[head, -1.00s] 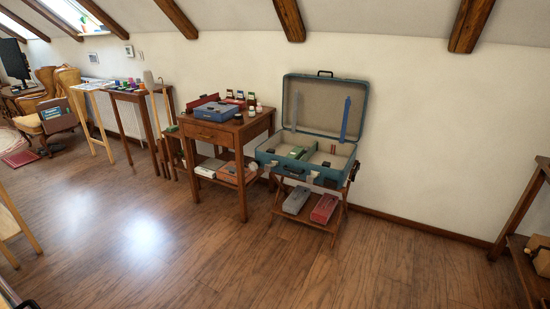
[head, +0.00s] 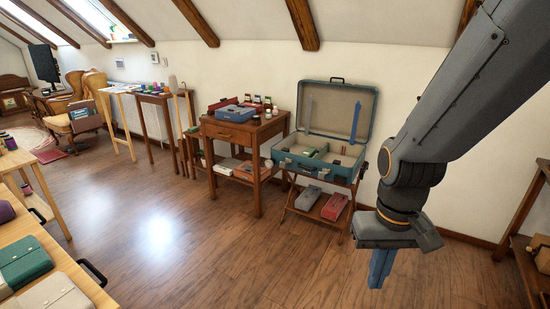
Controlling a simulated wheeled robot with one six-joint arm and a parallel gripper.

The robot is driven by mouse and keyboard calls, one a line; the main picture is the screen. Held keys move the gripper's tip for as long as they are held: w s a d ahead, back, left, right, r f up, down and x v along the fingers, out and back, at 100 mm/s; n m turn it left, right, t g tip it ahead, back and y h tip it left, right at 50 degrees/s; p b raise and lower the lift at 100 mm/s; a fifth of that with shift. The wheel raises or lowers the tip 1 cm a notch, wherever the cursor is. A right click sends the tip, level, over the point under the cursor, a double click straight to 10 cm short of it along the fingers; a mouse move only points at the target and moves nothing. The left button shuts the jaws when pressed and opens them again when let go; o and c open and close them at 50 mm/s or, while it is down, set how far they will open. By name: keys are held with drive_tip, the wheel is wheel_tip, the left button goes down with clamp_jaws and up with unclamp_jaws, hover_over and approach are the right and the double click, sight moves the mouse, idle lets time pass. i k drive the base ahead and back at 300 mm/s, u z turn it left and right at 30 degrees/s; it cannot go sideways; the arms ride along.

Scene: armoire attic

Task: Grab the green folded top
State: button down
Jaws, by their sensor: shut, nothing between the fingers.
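A small green item (head: 315,150), perhaps the folded top, lies in the left part of the open blue suitcase (head: 316,167). It is too small to tell whether it is cloth. A larger dark green flat piece (head: 24,262) lies on the table at lower left; I cannot tell whether it is a top or a case. My gripper (head: 380,270) points down with its blue fingers together and empty. It hangs over the floor, to the right of and nearer than the suitcase, apart from both green things.
The suitcase stands on a wooden rack (head: 341,224) with a grey and a red box below. A wooden side table (head: 231,140) stands left of it. A wooden table (head: 78,268) fills the lower left; a shelf (head: 523,215) stands at right. The middle floor is clear.

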sight(311, 152)
drive_tip(key=u, duration=0.05)
drive_tip(key=i, duration=1.15)
drive_tip(key=u, duration=0.85)
drive_tip(key=i, duration=1.95)
drive_tip(key=z, duration=0.85)
drive_tip(key=i, duration=0.8)
drive_tip(key=z, duration=0.6)
